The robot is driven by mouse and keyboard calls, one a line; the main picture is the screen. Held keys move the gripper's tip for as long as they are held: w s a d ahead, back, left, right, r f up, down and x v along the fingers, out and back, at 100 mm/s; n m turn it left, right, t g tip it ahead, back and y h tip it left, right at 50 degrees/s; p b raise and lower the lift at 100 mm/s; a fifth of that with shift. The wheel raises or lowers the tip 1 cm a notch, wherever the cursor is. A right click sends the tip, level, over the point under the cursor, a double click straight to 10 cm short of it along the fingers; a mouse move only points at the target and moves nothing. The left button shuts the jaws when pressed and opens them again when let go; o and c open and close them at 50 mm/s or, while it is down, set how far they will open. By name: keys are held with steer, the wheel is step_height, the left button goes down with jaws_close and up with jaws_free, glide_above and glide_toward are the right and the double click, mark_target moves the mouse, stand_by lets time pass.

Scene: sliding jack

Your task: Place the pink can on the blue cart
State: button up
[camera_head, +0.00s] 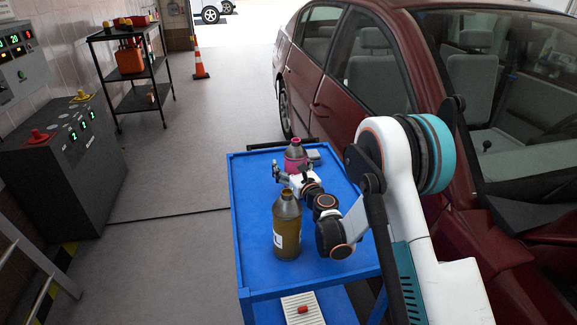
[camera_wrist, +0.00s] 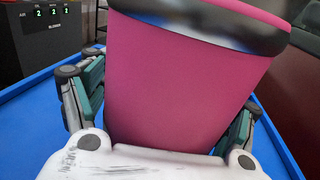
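My gripper (camera_head: 290,172) is at the can's near side, low over the cart. In the wrist view one finger is on each side of the can (camera_wrist: 165,105). Whether the pads press on it, and whether its base rests on the cart, I cannot tell.
An olive bottle (camera_head: 287,228) stands on the cart near my forearm. A small grey item (camera_head: 314,155) lies beside the can. A dark red car (camera_head: 335,90) is close on the right. A grey control cabinet (camera_head: 65,165) stands left. The cart's left strip is clear.

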mark_target(295, 168)
steer(key=p+v, duration=0.2)
steer(key=v, duration=0.5)
steer(key=shift+s+d+r, duration=0.1)
steer(key=shift+s+d, duration=0.05)
steer(key=shift+s, duration=0.1)
steer(key=shift+r, duration=0.1)
